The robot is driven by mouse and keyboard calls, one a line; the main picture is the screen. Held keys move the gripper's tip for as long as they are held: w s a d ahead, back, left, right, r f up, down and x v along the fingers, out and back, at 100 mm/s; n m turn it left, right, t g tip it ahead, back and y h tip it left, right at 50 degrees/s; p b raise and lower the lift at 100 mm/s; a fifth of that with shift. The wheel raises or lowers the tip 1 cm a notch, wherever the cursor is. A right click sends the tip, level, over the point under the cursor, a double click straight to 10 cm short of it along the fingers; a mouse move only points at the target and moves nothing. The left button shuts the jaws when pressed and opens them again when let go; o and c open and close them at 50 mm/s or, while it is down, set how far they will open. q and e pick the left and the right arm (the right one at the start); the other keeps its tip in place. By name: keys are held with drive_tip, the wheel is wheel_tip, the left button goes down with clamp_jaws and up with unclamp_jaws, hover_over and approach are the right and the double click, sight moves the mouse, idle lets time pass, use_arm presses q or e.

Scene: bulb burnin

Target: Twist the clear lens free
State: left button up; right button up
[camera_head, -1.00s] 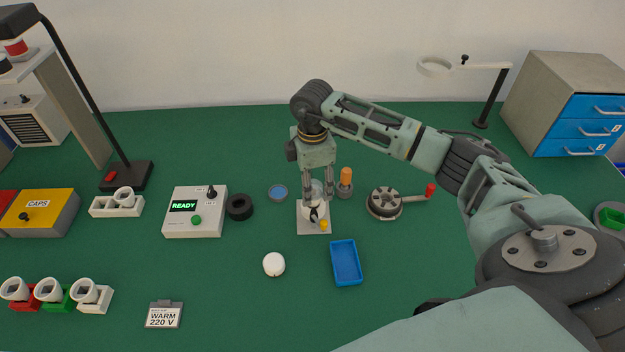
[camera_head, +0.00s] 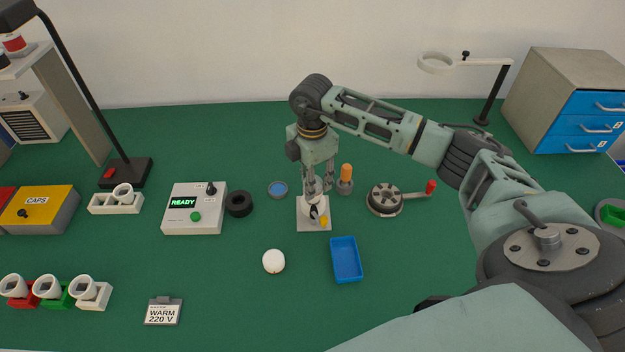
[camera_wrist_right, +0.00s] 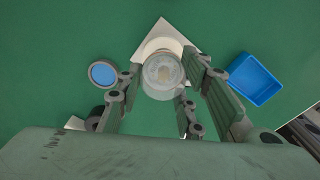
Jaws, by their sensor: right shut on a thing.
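My right gripper (camera_head: 314,188) points down over the lamp and is shut on the lens. In the right wrist view its fingers (camera_wrist_right: 163,82) stand on both sides of the lens. In the head view the fingers mostly hide the lens. Whether the lens is loose from the lamp body cannot be told. My left gripper is not in view.
A blue tray (camera_head: 346,260) and a white round cap (camera_head: 273,261) lie in front. A blue-centred disc (camera_head: 277,189), black ring (camera_head: 239,204) and READY box (camera_head: 194,209) are left. An orange-handled tool (camera_head: 345,180) and crank device (camera_head: 385,200) are right.

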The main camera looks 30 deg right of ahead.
drive_tip(key=shift+n, duration=1.2)
drive_tip(key=n+b, duration=0.1)
drive_tip(key=n, duration=0.2)
drive_tip(key=o, duration=1.2)
drive_tip(key=shift+a, duration=0.1)
wheel_tip(320, 180, up, 12)
drive_tip(key=shift+f, duration=0.1)
